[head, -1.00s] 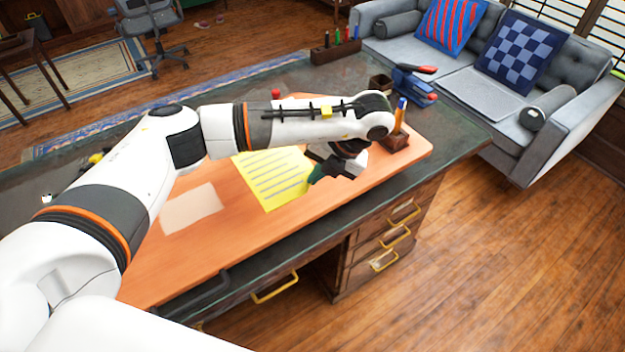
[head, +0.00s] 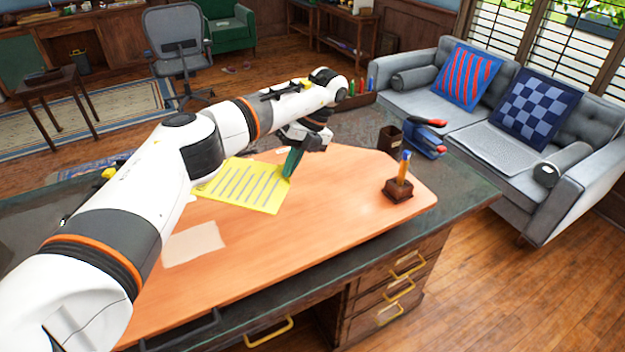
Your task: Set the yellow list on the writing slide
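The yellow list (head: 243,186), a sheet with grey lines, shows in the head view over the back part of an orange-brown board, which looks like the writing slide (head: 290,230). My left gripper (head: 291,163) has its dark green fingers at the list's right edge and appears shut on it. The sheet looks held a little above the board, but the gap is hard to judge. My arm hides part of the list's left side. My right gripper is not in view.
A pale rectangular sheet (head: 193,243) lies on the board's left part. A pen holder (head: 397,190) stands at its right end. A dark cup (head: 391,139) and a blue-red stapler-like item (head: 426,138) stand on the desk behind. The board's middle and front are clear.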

